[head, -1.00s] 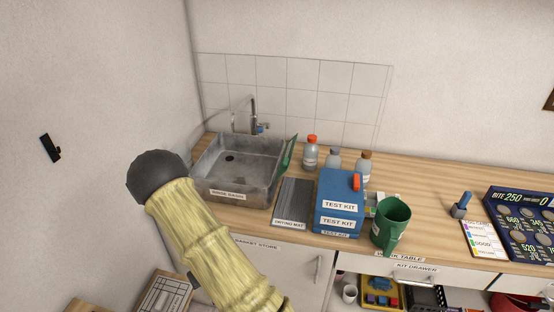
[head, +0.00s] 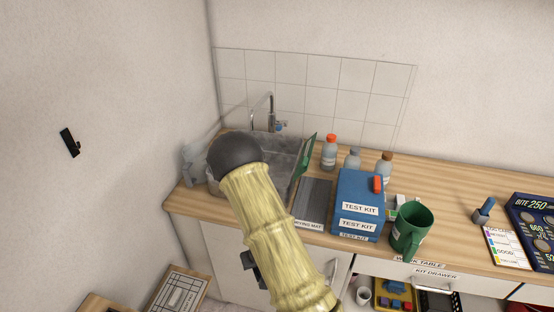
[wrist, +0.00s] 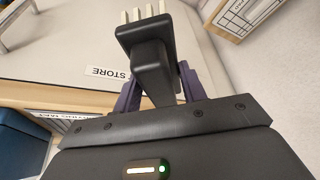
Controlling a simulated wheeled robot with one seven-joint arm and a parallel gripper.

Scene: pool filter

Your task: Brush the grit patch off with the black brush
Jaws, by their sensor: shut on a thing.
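My gripper (wrist: 160,88) is shut on the black brush (wrist: 152,55), its purple fingers on either side of the handle. The brush's pale bristles point to the top of the wrist view. It is held in front of the white cabinet with the STORE label (wrist: 108,73), touching nothing that I can make out. In the head view my arm hides most of the brush and gripper. I cannot make out the grit patch in either view. The metal sink (head: 283,150) is partly hidden behind my arm.
The drying mat (head: 313,200), blue test kit (head: 358,190), green mug (head: 410,235) and several bottles (head: 329,155) crowd the worktop (head: 455,250). A grey object (head: 193,165) stands left of the sink. A board with a grid pattern (head: 180,292) is low at the left.

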